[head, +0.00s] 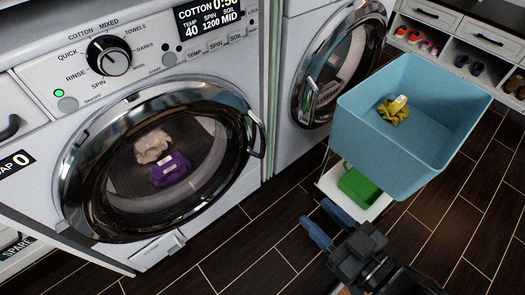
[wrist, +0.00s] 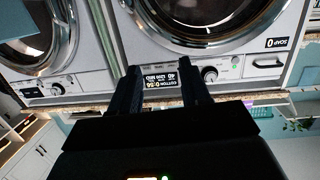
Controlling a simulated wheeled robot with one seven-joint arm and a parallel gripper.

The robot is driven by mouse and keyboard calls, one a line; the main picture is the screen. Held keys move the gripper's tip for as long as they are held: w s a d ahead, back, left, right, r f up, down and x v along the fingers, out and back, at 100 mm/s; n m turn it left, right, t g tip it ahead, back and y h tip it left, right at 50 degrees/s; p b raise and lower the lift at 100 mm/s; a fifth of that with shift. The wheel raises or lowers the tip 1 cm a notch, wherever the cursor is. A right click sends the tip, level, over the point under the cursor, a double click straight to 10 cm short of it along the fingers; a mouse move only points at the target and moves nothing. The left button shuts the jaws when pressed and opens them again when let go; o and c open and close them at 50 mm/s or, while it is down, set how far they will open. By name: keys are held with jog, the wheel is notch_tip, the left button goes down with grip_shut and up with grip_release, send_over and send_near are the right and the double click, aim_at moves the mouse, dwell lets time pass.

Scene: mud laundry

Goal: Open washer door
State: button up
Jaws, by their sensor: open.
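The washer (head: 200,75) stands at the left in the head view, with its round glass door (head: 160,165) shut. A tan cloth and a purple cloth show behind the glass. In the wrist view, which is upside down, the washer door (wrist: 205,22) shows at the top. My gripper (head: 314,212) is open and empty, in front of the washer and right of the handle, apart from it. Its two dark fingers (wrist: 162,78) also show in the wrist view.
A second machine (head: 335,65) stands to the right, its door shut. A blue bin (head: 400,125) holding a yellow cloth (head: 393,110) is on a stand right of my gripper, with a green item (head: 358,187) below. Shoe shelves (head: 455,50) are at the back right. The floor before the washer is clear.

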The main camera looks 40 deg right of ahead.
jog(key=w+d+f+t+h+b, duration=0.1)
jog(key=w+d+f+b, duration=0.25)
jog(key=w+f, duration=0.35)
jog(key=w+d+f+b, duration=0.2)
jog(key=w+f+b, duration=0.2)
jog(key=w+f, duration=0.2)
jog(key=h+b, duration=0.1)
jog(key=b, duration=0.5)
send_near(265, 143)
jog(key=w, duration=0.4)
jog(key=shift+m, duration=0.4)
jog(key=shift+w+d+f, duration=0.1)
jog(key=shift+w+d, duration=0.25)
jog(key=shift+w, duration=0.8)
jog(key=shift+w+d+f, duration=0.1)
jog(key=shift+w+d, duration=0.25)
jog(key=shift+w, duration=0.75)
jog(key=shift+w+d, duration=0.35)
jog(key=shift+w, duration=0.8)
jog(key=shift+c, duration=0.3)
grip_shut()
